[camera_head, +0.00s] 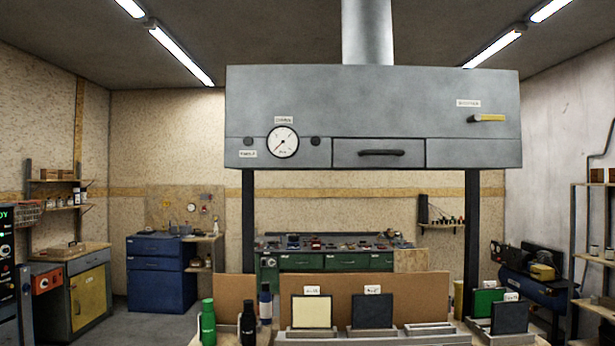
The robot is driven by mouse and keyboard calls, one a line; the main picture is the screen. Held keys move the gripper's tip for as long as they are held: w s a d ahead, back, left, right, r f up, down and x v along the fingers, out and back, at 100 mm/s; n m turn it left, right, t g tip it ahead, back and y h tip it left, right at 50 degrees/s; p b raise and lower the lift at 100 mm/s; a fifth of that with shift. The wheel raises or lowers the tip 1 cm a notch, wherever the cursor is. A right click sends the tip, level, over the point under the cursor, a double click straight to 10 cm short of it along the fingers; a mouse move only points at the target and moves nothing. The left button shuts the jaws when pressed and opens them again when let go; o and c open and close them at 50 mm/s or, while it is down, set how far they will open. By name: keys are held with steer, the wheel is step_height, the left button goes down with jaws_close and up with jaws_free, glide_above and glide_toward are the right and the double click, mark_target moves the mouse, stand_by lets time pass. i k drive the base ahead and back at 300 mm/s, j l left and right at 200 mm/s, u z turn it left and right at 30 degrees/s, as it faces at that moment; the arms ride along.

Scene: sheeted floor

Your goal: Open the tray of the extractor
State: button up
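The extractor (375,105) is a large grey metal hood on dark posts, with a round duct rising from its top. Its tray (349,147) is a shallow drawer front at the lower middle of the hood, with a dark horizontal bar handle (382,153). The tray front looks flush with the hood, so it appears shut. A round dial gauge (283,142) sits left of the tray. A yellow lever (488,118) is at the upper right of the hood. My gripper is not in this view.
Below the hood, a bench holds green and black bottles (208,322), upright panels (311,311) in racks, and a brown board. Cabinets (160,274) stand at the left, shelves (597,245) at the right. The space directly before the tray front looks clear.

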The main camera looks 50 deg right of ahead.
mark_target(347, 154)
steer(key=z, duration=2)
